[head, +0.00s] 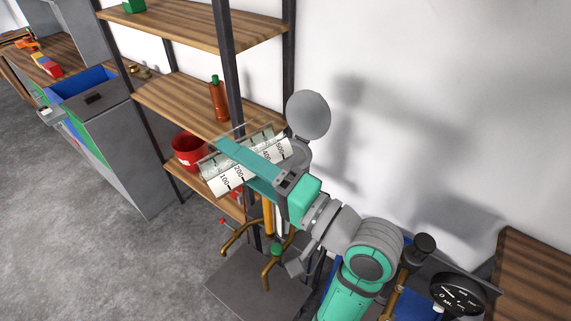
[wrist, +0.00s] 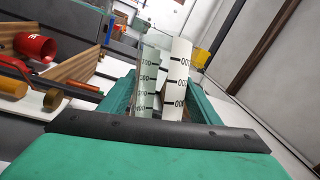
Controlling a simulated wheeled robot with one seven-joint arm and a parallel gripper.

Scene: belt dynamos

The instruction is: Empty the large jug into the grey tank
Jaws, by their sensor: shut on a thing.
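The large jug (head: 227,180) is clear, with white scale strips and black marks reading from 100 upward. It lies strongly tilted, almost on its side, in the head view. My gripper (head: 243,163) is shut around its body, and the jug is held in the air in front of the shelf. In the wrist view the jug (wrist: 178,75) stands between the teal fingers (wrist: 160,95). A grey round disc like a raised lid (head: 308,115) is just beyond the jug's right end. Whether it belongs to the grey tank is unclear; my gripper hides what is below. I cannot see liquid.
A wooden shelf rack (head: 190,100) with dark posts stands behind, holding a brown bottle (head: 218,100) and a red bucket (head: 187,150). A grey cabinet with a blue opening (head: 85,82) is at left. Brass pipes (head: 240,238) and a gauge (head: 457,294) are low and near.

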